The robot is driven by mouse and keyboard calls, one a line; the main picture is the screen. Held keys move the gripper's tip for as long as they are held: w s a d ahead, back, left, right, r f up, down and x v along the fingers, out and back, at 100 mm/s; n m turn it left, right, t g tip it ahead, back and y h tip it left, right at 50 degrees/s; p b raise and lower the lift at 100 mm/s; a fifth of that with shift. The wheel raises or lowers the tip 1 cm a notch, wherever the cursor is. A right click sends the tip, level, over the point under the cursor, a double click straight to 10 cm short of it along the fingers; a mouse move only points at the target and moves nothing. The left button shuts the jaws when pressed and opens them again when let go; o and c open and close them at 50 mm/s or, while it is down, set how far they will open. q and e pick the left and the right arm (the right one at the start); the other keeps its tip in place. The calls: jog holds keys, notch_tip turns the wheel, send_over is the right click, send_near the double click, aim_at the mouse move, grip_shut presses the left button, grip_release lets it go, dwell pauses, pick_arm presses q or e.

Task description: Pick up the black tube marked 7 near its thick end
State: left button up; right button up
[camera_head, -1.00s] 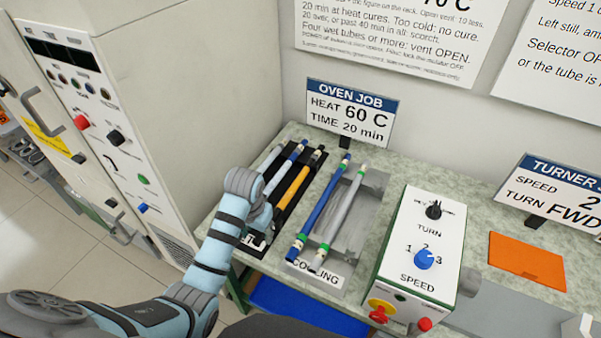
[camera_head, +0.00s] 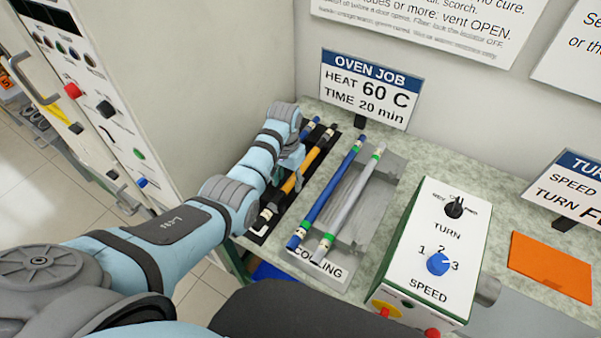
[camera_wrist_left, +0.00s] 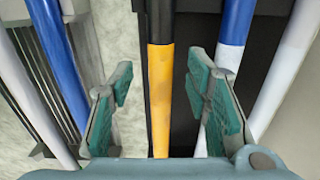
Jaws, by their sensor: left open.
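A black tube with a long orange-yellow section (camera_head: 299,174) lies in the dark rack at the left of the bench. I cannot read a 7 on it. My left gripper (camera_head: 288,160) is over this rack, and the arm hides part of the tubes there. In the left wrist view the gripper (camera_wrist_left: 163,85) is open, with its green-padded fingers on either side of the orange part of the tube (camera_wrist_left: 161,105). Gaps show between the tube and both fingers. I cannot tell which end is thick. My right gripper is out of view.
A blue tube (camera_head: 327,193) and a grey-white tube (camera_head: 350,200) lie in the cooling rack (camera_head: 375,212) to the right. In the wrist view a blue-and-white tube (camera_wrist_left: 232,35) lies close beside the right finger. The turner control box (camera_head: 425,250) stands further right.

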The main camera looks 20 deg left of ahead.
pick_arm(q)
jog(key=shift+a+f, duration=0.1)
jog(key=shift+f, duration=0.85)
jog(key=shift+s+r, duration=0.2)
jog(key=shift+c, duration=0.6)
grip_shut()
jog(key=shift+r, duration=0.1)
